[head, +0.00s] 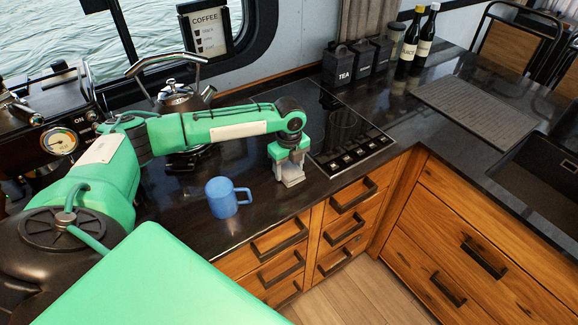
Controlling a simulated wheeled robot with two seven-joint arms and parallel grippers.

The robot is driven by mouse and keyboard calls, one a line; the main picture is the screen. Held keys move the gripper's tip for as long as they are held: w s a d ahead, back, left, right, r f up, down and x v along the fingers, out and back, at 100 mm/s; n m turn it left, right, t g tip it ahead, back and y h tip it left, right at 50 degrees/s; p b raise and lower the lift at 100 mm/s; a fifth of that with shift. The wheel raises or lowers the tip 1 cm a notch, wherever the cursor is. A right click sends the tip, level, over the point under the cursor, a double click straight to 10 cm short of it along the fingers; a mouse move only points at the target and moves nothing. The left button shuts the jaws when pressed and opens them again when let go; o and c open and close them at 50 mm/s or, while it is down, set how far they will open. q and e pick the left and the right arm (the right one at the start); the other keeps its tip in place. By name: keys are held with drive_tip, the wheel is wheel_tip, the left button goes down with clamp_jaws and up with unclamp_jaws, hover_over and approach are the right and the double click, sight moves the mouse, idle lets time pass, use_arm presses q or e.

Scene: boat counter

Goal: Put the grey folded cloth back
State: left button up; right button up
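I cannot make out a grey folded cloth for certain in the head view. My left gripper (290,180) points down over the dark counter (180,215), close to the front edge and left of the cooktop's knobs. Its pale grey fingers are small in the picture, and I cannot tell whether they are open or shut, or whether something grey is between them. My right gripper is not in view.
A blue mug (222,198) stands left of my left gripper. A kettle (178,98) is behind my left arm. The black cooktop (335,120) lies right of the gripper. Black canisters (343,66), two bottles (418,45) and a flat grey ribbed mat (475,108) are farther right, near a sink (545,165).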

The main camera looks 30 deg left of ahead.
sight(289, 169)
use_arm(q)
drive_tip(key=o, duration=0.4)
drive_tip(key=shift+r, duration=0.1)
wheel_tip(289, 169, up, 12)
drive_tip(key=b, duration=0.3)
idle(0.4)
